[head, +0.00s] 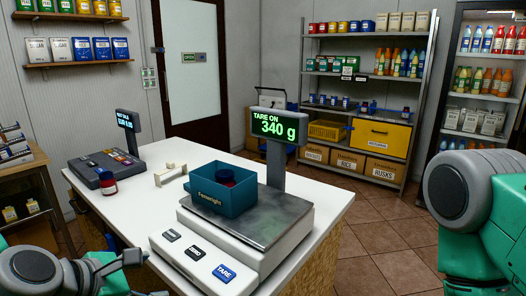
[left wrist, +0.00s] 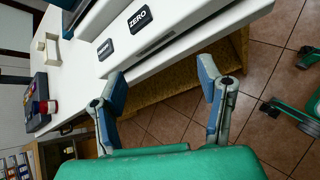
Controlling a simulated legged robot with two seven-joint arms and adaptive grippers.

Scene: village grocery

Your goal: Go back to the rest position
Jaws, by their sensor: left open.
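My left gripper (head: 140,275) is at the lower left of the head view, near the counter's front edge. In the left wrist view the left gripper (left wrist: 162,78) is open, its fingers wide apart with nothing between them. The floor and counter front show beyond. A green and grey part of my right arm stands at the right edge of the head view; my right gripper does not show.
The display (head: 276,124) reads 340 g. Tiled floor (head: 375,245) lies clear at right.

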